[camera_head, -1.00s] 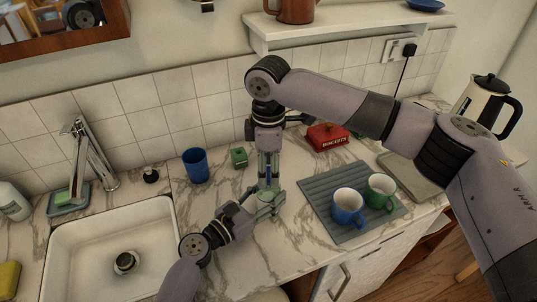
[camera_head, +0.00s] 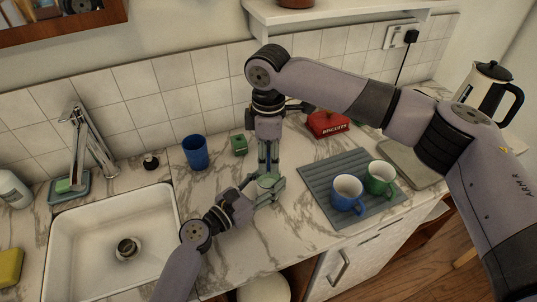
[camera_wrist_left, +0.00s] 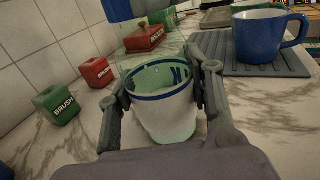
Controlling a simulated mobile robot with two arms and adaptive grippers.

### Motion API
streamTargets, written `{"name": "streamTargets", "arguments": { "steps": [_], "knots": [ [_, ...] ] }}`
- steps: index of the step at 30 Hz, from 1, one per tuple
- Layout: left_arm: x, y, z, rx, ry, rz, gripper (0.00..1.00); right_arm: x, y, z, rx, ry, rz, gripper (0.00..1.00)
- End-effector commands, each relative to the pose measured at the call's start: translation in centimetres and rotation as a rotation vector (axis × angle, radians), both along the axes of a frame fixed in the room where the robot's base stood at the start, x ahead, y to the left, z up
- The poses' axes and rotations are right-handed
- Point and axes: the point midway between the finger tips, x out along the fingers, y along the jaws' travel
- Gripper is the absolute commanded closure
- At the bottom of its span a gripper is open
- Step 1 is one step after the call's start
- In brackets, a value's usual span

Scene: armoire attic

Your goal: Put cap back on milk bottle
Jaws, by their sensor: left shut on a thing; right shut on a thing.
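My left gripper (camera_head: 266,189) is shut around the milk bottle (camera_wrist_left: 166,113), whose clear glass has a blue band and white milk inside. In the head view the bottle is mostly hidden by my two grippers. The bottle stands about upright at the counter. My right gripper (camera_head: 268,160) points straight down just above it, its fingers closed together. A blue thing (camera_wrist_left: 120,8), apparently the cap, shows at the top edge of the left wrist view above the bottle. Whether it touches the bottle's mouth cannot be told.
A blue tumbler (camera_head: 195,153) and a green box (camera_head: 239,145) stand near the wall. A red box (camera_head: 328,123) is behind. A blue mug (camera_head: 346,194) and a green mug (camera_head: 380,177) stand on a grey mat (camera_head: 322,180). The sink (camera_head: 75,250) is at left.

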Motion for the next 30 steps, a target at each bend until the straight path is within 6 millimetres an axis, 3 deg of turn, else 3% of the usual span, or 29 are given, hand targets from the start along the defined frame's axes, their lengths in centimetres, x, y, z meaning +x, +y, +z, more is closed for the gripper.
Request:
{"name": "streamTargets", "arguments": {
  "steps": [5, 11, 12, 21, 30],
  "knots": [
    [0.01, 0.01, 0.0, 0.0, 0.0, 0.0, 1.0, -0.01, 0.02, 0.01, 0.0, 0.0, 0.0, 0.97],
    [0.01, 0.01, 0.0, 0.0, 0.0, 0.0, 1.0, -0.01, 0.03, 0.02, 0.0, 0.0, -0.004, 0.97],
    [0.01, 0.01, 0.0, 0.0, 0.0, 0.0, 1.0, -0.01, 0.03, 0.02, 0.001, 0.0, -0.004, 0.61],
    [0.01, 0.01, 0.0, 0.0, 0.0, 0.0, 1.0, -0.01, 0.03, 0.01, 0.0, 0.0, -0.004, 0.41],
    [0.01, 0.01, 0.0, 0.0, 0.0, 0.0, 1.0, 0.0, 0.03, 0.07, 0.0, 0.0, -0.004, 0.4]
  ]
}}
